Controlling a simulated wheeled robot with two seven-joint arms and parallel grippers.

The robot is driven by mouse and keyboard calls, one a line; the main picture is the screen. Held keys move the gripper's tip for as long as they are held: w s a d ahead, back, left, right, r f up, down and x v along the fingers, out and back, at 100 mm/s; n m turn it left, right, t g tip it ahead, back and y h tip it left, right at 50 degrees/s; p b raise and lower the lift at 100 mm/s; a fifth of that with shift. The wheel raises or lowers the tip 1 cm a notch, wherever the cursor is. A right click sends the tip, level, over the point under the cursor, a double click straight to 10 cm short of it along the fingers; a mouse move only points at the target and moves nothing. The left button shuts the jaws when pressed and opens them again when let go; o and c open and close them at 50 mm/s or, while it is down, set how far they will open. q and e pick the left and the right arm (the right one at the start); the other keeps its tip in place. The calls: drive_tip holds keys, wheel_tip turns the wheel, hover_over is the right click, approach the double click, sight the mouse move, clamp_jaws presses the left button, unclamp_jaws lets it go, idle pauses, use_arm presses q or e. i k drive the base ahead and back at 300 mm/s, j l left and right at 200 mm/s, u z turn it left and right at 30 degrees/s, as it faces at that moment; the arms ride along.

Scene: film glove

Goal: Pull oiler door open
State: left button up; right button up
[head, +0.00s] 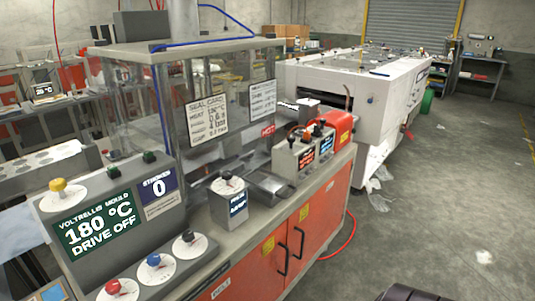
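A machine bench stands ahead with a red cabinet front. Two red cabinet doors (319,212) meet near a pair of dark upright handles (282,259), and both look shut. Yellow labels (268,246) are stuck on the red front. No readable label marks a door as the oiler's, so I cannot tell which one it is. A small grey box (229,204) with a dial and a dark display stands on the bench top. Neither of my grippers can be made out in the head view.
A control panel (97,224) with coloured knobs is at the left. A clear guarded press (215,95) rises behind the bench. A white machine (375,110) stands beyond. A red hose (345,240) lies beside the cabinet. Grey floor (440,200) at the right is mostly clear.

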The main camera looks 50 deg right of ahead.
sight(309, 226)
drive_tip(key=z, duration=2.05)
